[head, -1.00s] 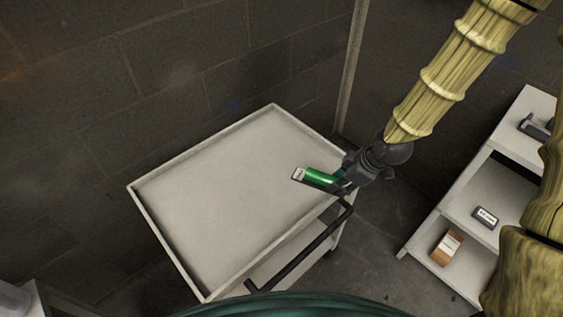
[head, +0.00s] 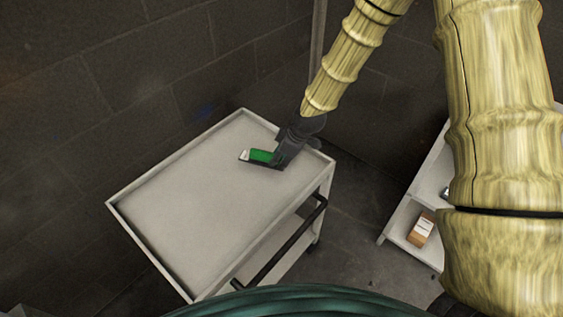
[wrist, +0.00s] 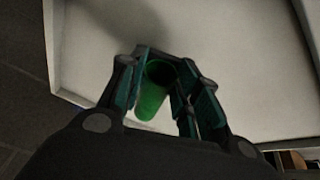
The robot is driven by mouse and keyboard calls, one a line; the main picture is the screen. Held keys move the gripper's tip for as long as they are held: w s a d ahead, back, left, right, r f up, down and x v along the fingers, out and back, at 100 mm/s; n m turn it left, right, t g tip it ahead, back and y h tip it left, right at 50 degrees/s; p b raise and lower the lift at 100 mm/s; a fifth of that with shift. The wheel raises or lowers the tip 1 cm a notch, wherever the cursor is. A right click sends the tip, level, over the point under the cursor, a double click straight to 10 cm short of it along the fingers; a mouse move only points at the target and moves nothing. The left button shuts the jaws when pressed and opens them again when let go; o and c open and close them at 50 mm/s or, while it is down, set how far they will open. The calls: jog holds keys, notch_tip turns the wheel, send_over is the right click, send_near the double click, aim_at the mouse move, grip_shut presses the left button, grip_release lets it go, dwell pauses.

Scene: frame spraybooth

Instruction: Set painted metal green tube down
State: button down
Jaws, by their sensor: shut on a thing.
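The green tube (head: 262,156) is held in my gripper (head: 268,161) over the right part of the grey cart's top tray (head: 190,205). In the wrist view the tube (wrist: 151,98) sits between the two fingers of my gripper (wrist: 165,85), with its open round end showing. The gripper is shut on it. The tray surface (wrist: 245,60) lies beyond the tube, with a dark shadow on it. I cannot tell how large the gap between tube and tray is.
The tray has a raised rim (head: 150,258) and is otherwise bare. A black push handle (head: 285,250) runs along its near right side. A white shelf unit (head: 398,222) with a brown box (head: 421,230) stands at the right. A dark block wall (head: 120,100) is behind the cart.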

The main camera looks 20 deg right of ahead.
jog(key=shift+f+p, duration=0.3)
jog(key=shift+f, duration=1.1)
jog(key=shift+f, duration=0.15)
jog(key=c, duration=1)
grip_release()
jog(key=shift+c, duration=0.2)
jog(key=shift+d+r, duration=0.15)
jog(key=shift+r, duration=0.3)
jog(key=b+v, duration=0.2)
jog(key=v, duration=0.9)
jog(key=shift+r, duration=0.15)
